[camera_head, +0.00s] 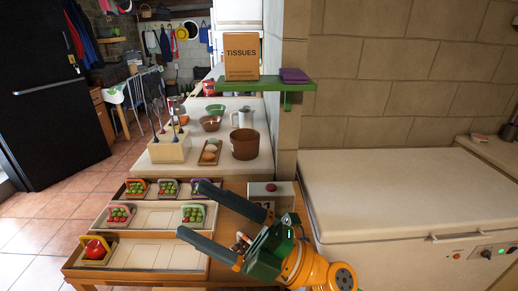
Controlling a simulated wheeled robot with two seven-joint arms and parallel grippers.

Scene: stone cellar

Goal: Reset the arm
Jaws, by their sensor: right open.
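My right gripper (190,209) comes in from the lower right in the head view. Its two long dark fingers are spread wide apart with nothing between them. It hangs in front of a wooden table (225,262) and covers part of the table's right side. The orange and green wrist of my right arm (290,255) is over the table's right edge. My left gripper does not show.
Wooden trays (160,254) hold several small baskets, one with a red fruit (95,249). A grey box (271,191) stands behind the gripper. A counter with bowls is farther back. A white chest (400,190) fills the right. Tiled floor lies open at left.

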